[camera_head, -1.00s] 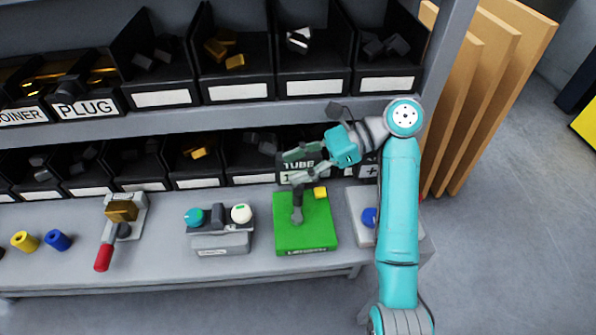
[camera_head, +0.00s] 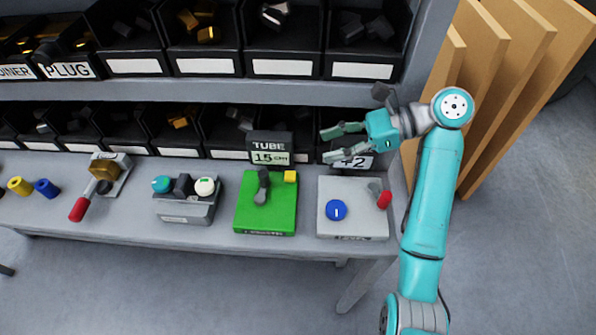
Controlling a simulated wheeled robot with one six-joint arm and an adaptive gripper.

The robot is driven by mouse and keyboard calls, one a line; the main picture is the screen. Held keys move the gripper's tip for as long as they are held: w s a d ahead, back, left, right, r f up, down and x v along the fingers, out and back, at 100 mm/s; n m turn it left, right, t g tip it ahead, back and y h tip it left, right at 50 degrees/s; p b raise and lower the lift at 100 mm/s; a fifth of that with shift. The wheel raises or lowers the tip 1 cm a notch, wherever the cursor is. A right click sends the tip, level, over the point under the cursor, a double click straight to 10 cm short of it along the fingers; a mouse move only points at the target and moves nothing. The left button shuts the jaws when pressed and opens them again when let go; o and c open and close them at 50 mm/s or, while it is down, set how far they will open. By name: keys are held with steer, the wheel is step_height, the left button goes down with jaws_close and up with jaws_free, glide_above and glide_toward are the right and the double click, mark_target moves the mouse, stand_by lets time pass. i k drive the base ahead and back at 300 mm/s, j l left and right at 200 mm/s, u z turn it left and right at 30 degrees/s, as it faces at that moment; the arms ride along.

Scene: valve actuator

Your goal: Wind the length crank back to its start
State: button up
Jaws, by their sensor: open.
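The length crank (camera_head: 262,187), a dark arm with an upright dark grip, sits on a green box (camera_head: 281,218) in the middle of the bench. The box's front label is too small to read surely.
A grey box (camera_head: 353,222) with a blue knob (camera_head: 336,210) and a red-tipped lever (camera_head: 384,199) stands right of the green box. A button box (camera_head: 187,212) and a red-handled lever (camera_head: 78,209) stand left. Bins line the shelves behind; wooden boards (camera_head: 525,70) lean at right.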

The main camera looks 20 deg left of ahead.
mark_target(260, 199)
steer(key=i+l, duration=0.1)
steer(key=l, duration=0.25)
steer(key=i+l, duration=0.1)
steer(key=l, duration=0.25)
steer(key=i+l, duration=0.1)
steer(key=l, duration=0.6)
steer(key=i, duration=0.05)
